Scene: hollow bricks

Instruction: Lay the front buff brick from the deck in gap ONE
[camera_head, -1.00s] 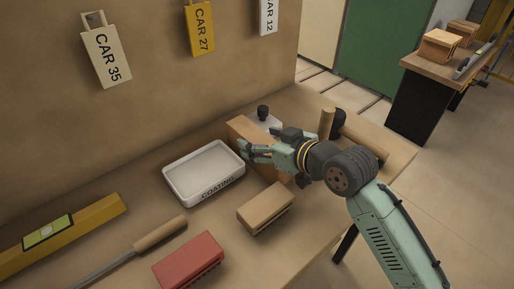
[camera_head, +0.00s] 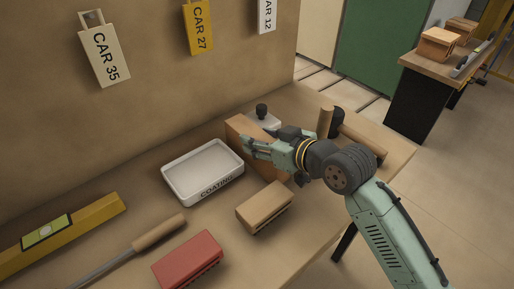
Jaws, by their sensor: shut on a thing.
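A red brick (camera_head: 188,260) lies nearer, at the bottom of the view. No gap marked ONE shows in this view.
A white tray marked COATING (camera_head: 203,172) stands left of the gripper. A wooden-handled tool (camera_head: 160,232) and a yellow level (camera_head: 70,230) lie at left. A wooden-handled tool (camera_head: 362,142) lies behind the wrist. A far table (camera_head: 427,64) at right holds orange-brown bricks (camera_head: 438,44).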

